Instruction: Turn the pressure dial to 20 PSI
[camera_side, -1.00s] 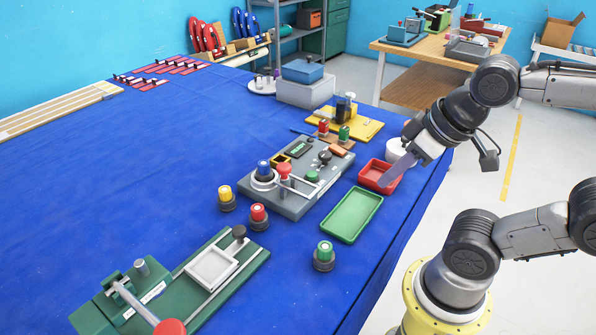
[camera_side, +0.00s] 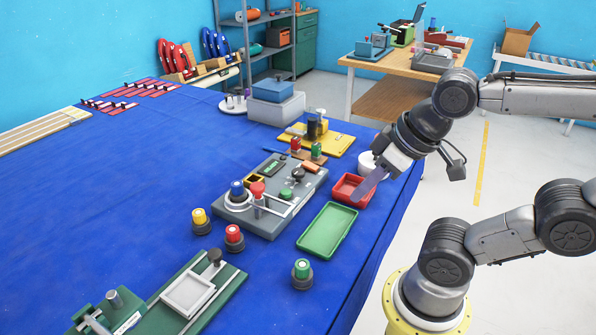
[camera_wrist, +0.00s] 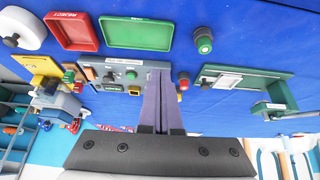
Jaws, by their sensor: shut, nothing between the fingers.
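A grey control panel (camera_side: 262,222) lies on the blue table in the side view; its face also shows in the wrist view (camera_wrist: 127,77). It carries a small dark display (camera_side: 274,168), a black knob (camera_side: 298,172), a green button (camera_side: 286,193), a red-topped lever (camera_side: 257,189) and a blue cap (camera_side: 237,188) inside a white ring. I cannot tell which is the pressure dial, and no scale is readable. My gripper (camera_side: 357,198) is shut and empty, pointing down in front of the red tray, right of the panel. Its fingers (camera_wrist: 161,73) hide part of the panel in the wrist view.
A red tray (camera_side: 340,191) and a green tray (camera_side: 326,230) lie right of the panel. Yellow (camera_side: 200,217), red (camera_side: 234,233) and green (camera_side: 302,269) buttons stand in front. A green fixture (camera_side: 228,282) is at the front left. The table's left half is mostly clear.

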